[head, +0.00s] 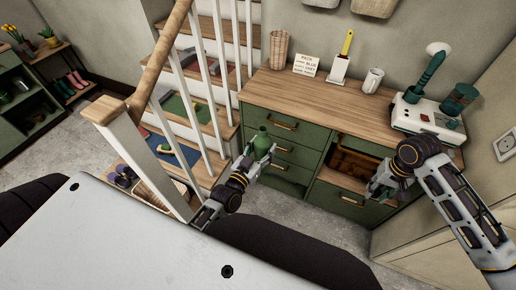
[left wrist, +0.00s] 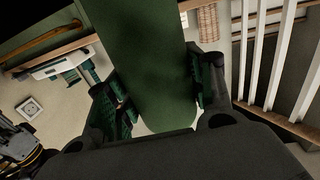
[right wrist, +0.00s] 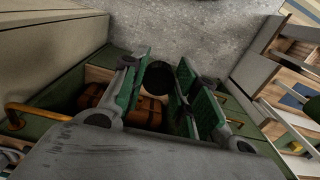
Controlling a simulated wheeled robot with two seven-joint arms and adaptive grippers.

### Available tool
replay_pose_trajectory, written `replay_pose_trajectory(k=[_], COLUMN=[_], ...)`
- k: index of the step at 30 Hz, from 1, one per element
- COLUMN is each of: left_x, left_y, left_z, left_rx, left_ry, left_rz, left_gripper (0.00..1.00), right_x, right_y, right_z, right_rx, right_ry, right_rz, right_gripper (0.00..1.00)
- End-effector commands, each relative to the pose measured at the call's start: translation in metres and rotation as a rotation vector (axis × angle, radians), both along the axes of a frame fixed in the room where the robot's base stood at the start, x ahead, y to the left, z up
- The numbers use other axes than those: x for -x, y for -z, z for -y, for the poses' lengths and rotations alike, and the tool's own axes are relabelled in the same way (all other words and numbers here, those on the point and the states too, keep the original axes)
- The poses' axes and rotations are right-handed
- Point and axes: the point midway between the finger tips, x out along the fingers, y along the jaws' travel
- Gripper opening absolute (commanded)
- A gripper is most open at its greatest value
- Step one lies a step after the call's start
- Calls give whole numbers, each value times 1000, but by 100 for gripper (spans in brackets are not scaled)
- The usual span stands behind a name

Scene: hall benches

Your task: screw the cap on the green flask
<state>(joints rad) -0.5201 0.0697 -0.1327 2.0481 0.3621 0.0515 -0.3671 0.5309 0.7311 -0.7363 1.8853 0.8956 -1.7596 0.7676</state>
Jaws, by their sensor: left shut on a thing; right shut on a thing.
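The green flask (head: 262,146) is held in my left gripper (head: 249,165), roughly upright, in front of the green drawers. In the left wrist view the flask (left wrist: 145,60) fills the space between the two green-padded fingers. My right gripper (head: 383,186) is over the open drawer at the right of the cabinet. In the right wrist view a small dark round cap (right wrist: 157,78) sits between its green-padded fingers, which are shut on it. The flask and the cap are well apart. The flask's mouth is too small to make out.
The open drawer holds a brown case (right wrist: 125,104). The wooden bench top (head: 300,95) carries a wicker vase (head: 279,50), a sign (head: 306,65), a brush (head: 341,65), a mug (head: 373,80) and a white device (head: 428,116). A white stair railing (head: 150,140) stands left of the flask.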

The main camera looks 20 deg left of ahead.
Motion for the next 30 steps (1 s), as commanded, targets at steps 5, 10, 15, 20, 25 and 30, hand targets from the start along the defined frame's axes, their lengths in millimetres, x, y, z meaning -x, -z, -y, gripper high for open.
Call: replay_pose_trajectory(k=[5, 10, 15, 20, 25, 30], left_x=[-1, -3, -3, -4, -5, -6], left_y=[-11, -20, -28, -35, -43, -51], left_z=[13, 25, 37, 48, 59, 71], left_rx=[-2, -3, -2, -2, -3, -2], left_ry=[58, 110, 161, 209, 258, 308], left_rz=[4, 6, 5, 4, 5, 7], left_gripper=[4, 4, 4, 4, 4, 4], right_x=[0, 0, 0, 0, 0, 0], right_y=[0, 0, 0, 0, 0, 0], right_z=[0, 0, 0, 0, 0, 0], right_rx=[0, 0, 0, 0, 0, 0], right_ry=[0, 0, 0, 0, 0, 0], right_rz=[0, 0, 0, 0, 0, 0], right_gripper=[23, 23, 23, 23, 23, 23])
